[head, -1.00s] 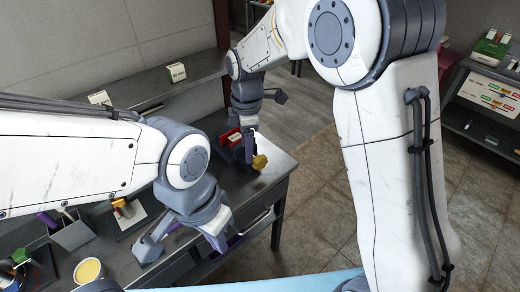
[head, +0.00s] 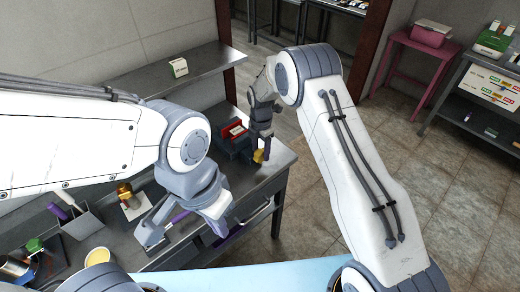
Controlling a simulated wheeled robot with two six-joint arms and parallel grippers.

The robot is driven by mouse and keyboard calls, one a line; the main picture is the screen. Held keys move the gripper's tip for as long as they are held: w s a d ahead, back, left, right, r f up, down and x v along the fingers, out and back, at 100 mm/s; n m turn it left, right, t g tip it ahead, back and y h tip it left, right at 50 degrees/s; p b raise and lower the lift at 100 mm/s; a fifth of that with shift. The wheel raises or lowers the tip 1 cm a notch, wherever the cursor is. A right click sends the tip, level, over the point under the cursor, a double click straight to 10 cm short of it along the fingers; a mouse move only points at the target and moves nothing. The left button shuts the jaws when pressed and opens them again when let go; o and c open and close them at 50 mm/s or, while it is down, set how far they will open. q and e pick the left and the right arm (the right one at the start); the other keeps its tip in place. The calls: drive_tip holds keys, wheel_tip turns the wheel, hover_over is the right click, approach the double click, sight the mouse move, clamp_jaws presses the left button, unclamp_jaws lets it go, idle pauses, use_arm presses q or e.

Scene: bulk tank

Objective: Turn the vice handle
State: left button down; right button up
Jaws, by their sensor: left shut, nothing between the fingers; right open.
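The vice (head: 235,136), dark with a red part, sits at the right end of the grey workbench. A yellow knob (head: 258,156), seemingly on its handle, shows at its near right side. My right gripper (head: 265,147) is open and points down right at the knob, partly covering it. I cannot tell whether the fingers touch it. My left gripper (head: 221,227) is shut and empty over the bench's front edge, nearer to me and left of the knob.
On the workbench (head: 110,240) stand a yellow-topped tub (head: 98,257), a grey holder (head: 82,225) and a small stand with an orange-brown item (head: 128,200). A box (head: 179,68) is on the back shelf.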

drive_tip(key=shift+f, duration=0.65)
clamp_jaws()
drive_tip(key=shift+a, duration=0.1)
drive_tip(key=shift+w+d+f+g+y+b, duration=0.15)
drive_tip(key=shift+d+f+g+y+b, duration=0.15)
drive_tip(key=shift+g+y+b, duration=0.55)
drive_tip(key=y+b, duration=0.1)
drive_tip(key=b, duration=0.1)
drive_tip(key=g+y+b, duration=0.1)
drive_tip(key=b, duration=0.1)
drive_tip(key=shift+w+d+f, duration=0.1)
drive_tip(key=shift+w+d, duration=0.05)
drive_tip(key=shift+d, duration=0.05)
drive_tip(key=shift+d+g+y+b, duration=0.15)
drive_tip(key=shift+g+y+b, duration=0.7)
drive_tip(key=shift+b, duration=0.85)
